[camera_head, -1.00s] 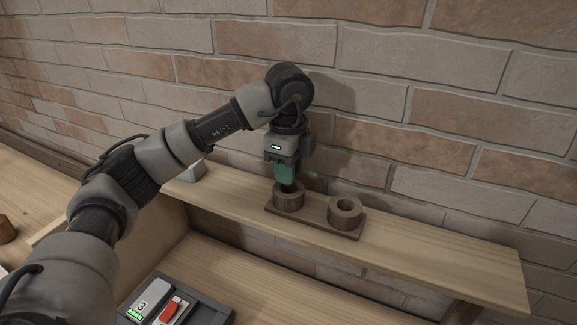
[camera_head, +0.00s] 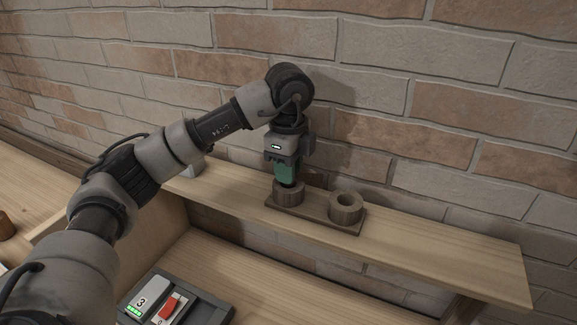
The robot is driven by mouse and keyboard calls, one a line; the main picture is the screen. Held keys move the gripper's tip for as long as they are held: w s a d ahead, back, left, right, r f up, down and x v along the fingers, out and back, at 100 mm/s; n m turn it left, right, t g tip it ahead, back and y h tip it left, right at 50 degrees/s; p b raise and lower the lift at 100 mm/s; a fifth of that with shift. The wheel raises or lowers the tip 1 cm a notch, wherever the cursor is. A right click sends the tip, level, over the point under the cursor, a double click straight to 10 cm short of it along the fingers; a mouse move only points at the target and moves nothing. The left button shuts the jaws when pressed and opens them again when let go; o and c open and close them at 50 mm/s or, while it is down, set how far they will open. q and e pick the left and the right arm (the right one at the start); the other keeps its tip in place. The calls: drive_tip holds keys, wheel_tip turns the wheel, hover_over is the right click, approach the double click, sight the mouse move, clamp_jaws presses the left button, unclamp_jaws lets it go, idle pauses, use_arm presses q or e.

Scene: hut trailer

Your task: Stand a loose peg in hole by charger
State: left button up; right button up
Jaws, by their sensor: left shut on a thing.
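My left gripper (camera_head: 284,165) is above the left socket of a wooden holder on the shelf. It is shut on a green peg (camera_head: 285,174), whose upper part the jaws partly hide. The peg's lower end is dark and meets the top of the left socket (camera_head: 288,194); how deep it sits, I cannot tell. The right socket (camera_head: 346,207) is a round wooden ring with an open, empty hole. Both sockets stand on one dark base board (camera_head: 315,219). A dark charger-like unit (camera_head: 205,312) with a light block marked 3 and a red piece is at the lower left. My right gripper is not in view.
The holder is on a narrow wooden shelf (camera_head: 440,245) against a brick wall (camera_head: 450,100). A brown round object (camera_head: 6,228) is at the left edge. The shelf's right part is clear.

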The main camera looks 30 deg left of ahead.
use_arm(q)
drive_tip(key=shift+f+b, duration=0.55)
drive_tip(key=shift+f, duration=0.3)
drive_tip(key=o, duration=1)
drive_tip(key=shift+f, duration=0.1)
drive_tip(key=shift+r, duration=0.35)
wheel_tip(320, 180, up, 10)
drive_tip(key=shift+r+b, duration=0.25)
drive_tip(key=shift+b, duration=0.1)
drive_tip(key=shift+f, duration=0.1)
